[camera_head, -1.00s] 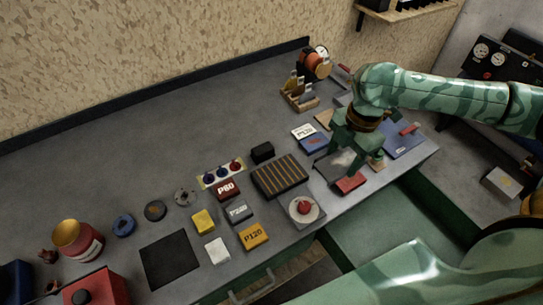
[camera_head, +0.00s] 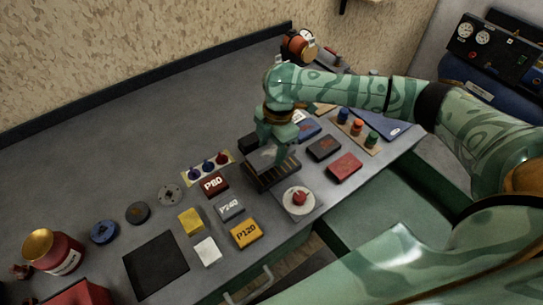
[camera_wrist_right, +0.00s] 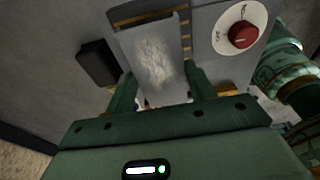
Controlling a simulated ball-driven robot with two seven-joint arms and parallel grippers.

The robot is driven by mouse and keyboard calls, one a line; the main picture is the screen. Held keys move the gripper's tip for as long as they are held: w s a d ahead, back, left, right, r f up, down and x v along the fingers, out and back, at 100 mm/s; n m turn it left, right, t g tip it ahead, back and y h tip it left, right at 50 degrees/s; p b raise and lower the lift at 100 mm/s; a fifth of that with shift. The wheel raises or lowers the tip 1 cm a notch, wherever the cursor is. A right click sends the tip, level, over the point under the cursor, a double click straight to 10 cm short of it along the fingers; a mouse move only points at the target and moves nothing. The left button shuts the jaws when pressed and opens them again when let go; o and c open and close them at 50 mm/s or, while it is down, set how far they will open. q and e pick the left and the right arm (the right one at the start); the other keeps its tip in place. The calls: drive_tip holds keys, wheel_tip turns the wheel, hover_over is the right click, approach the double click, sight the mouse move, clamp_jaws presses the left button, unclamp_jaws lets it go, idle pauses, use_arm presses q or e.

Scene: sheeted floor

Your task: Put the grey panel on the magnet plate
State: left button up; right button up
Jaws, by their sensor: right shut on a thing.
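The grey panel (camera_head: 263,157) is a light, scuffed flat piece held in my right gripper (camera_head: 272,148). In the right wrist view the panel (camera_wrist_right: 155,58) sits between the two fingers and extends out beyond them. The magnet plate (camera_head: 284,176), dark with yellow stripes, lies on the bench under the panel and is partly hidden by it. The striped plate also shows behind the panel in the right wrist view (camera_wrist_right: 186,32). I cannot tell whether the panel touches the plate. My left gripper is out of view.
A red knob on a pale round dial (camera_head: 299,198) is in front of the plate. A black block (camera_head: 248,143) stands behind it. Labelled blocks P80 (camera_head: 214,184), P240 (camera_head: 230,206) and P120 (camera_head: 245,233) lie to the left. A red block (camera_head: 344,166) lies to the right.

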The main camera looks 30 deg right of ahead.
sight(273, 152)
wheel_tip(273, 152, down, 3)
drive_tip(key=shift+f+b, duration=0.15)
drive_tip(key=shift+b, duration=0.45)
drive_tip(key=o, duration=1.2)
drive_tip(key=shift+c, duration=0.2)
wheel_tip(273, 152, up, 12)
drive_tip(key=d+p, duration=0.1)
drive_tip(key=p, duration=0.3)
drive_tip(key=shift+d+p, duration=0.35)
drive_tip(key=shift+w, duration=0.1)
